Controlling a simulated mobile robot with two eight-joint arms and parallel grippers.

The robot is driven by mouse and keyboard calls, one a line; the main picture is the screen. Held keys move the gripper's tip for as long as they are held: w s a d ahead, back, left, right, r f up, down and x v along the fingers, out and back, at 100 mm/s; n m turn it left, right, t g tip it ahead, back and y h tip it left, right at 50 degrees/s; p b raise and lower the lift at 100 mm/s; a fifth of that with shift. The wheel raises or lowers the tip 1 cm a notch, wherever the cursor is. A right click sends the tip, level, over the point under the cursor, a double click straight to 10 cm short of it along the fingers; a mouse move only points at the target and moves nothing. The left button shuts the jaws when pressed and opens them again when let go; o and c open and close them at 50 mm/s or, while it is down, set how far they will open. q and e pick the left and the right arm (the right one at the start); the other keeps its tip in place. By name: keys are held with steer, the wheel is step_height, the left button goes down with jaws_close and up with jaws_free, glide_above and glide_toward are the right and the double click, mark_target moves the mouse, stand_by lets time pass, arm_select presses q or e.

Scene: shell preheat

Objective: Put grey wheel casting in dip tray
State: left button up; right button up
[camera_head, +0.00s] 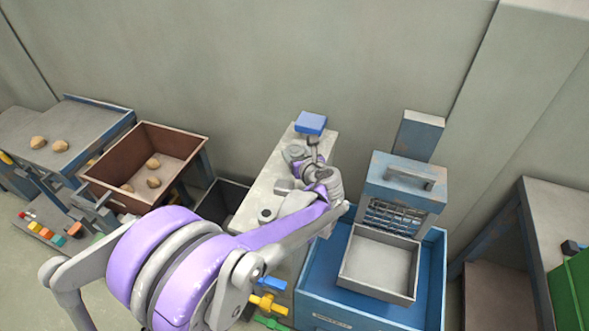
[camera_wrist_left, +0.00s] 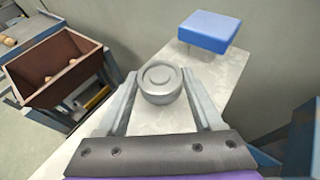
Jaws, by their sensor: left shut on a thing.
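The grey wheel casting (camera_wrist_left: 161,83) is a round grey disc with a raised rim and hub in the left wrist view. My left gripper (camera_wrist_left: 158,92) is shut on it, one finger on each side. In the head view my left gripper (camera_head: 312,147) is over the far end of the narrow pale bench, close to the blue block; the casting is hard to make out there. I cannot tell whether the casting touches the bench top. A light grey square tray (camera_head: 347,273), seemingly the dip tray, is empty in the blue bench at right. My right gripper is not in view.
The blue block (camera_head: 311,123) stands at the pale bench's far end. A blue housing with a wire grid (camera_head: 400,180) rises behind the tray. A brown bin (camera_head: 129,158) with tan lumps is at left. A green container (camera_head: 572,290) is at the far right.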

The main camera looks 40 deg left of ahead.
arm_select(q)
steer(key=shift+f, duration=2.25)
steer(key=shift+f+b, duration=0.2)
steer(key=shift+b, duration=0.2)
steer(key=o, duration=1.4)
steer(key=shift+o, duration=0.2)
steer(key=shift+r, duration=0.1)
